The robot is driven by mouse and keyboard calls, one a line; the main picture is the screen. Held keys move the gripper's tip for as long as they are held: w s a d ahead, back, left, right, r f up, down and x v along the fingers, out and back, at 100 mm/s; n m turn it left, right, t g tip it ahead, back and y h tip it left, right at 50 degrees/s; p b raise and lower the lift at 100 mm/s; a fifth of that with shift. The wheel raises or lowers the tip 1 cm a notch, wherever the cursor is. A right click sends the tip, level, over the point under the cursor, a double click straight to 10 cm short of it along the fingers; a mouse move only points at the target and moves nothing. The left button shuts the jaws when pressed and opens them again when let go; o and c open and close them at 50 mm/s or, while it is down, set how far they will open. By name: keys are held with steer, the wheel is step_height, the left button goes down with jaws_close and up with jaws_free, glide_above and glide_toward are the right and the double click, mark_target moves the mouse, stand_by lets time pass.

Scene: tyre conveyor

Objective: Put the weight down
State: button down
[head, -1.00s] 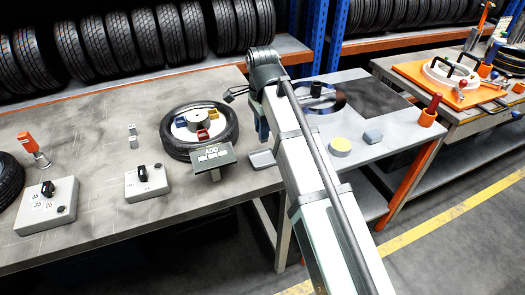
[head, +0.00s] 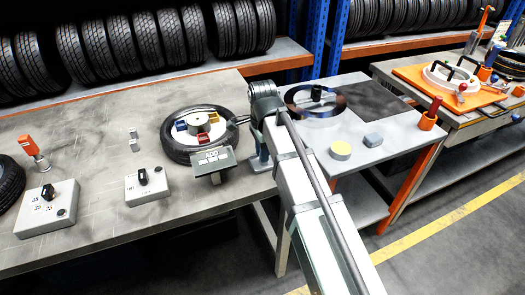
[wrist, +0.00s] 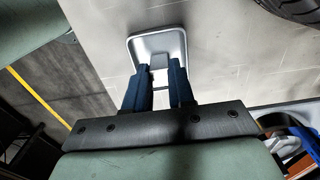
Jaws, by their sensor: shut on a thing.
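My gripper (wrist: 157,75) has two blue fingers, shut on a small grey weight (wrist: 158,60) in the wrist view. The weight shows between the fingertips, over a shallow light-grey square tray (wrist: 137,41) with rounded corners. I cannot tell whether the weight touches the tray floor. In the head view my gripper (head: 259,163) points down at the bench's right edge, just right of the ADD sign (head: 212,157). My arm and gripper hide the tray and the weight there.
A tyre (head: 178,154) with coloured blocks on its hub lies left of my gripper. Two small grey blocks (head: 134,140) and two control boxes (head: 147,186) stand farther left. A right-hand table holds a yellow-topped disc (head: 341,150) and a grey block (head: 373,140).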

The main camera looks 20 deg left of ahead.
steer(key=c, duration=1)
jaws_free()
steer(key=shift+f, duration=0.1)
steer(key=shift+o, duration=0.2)
step_height(320, 180, up, 12)
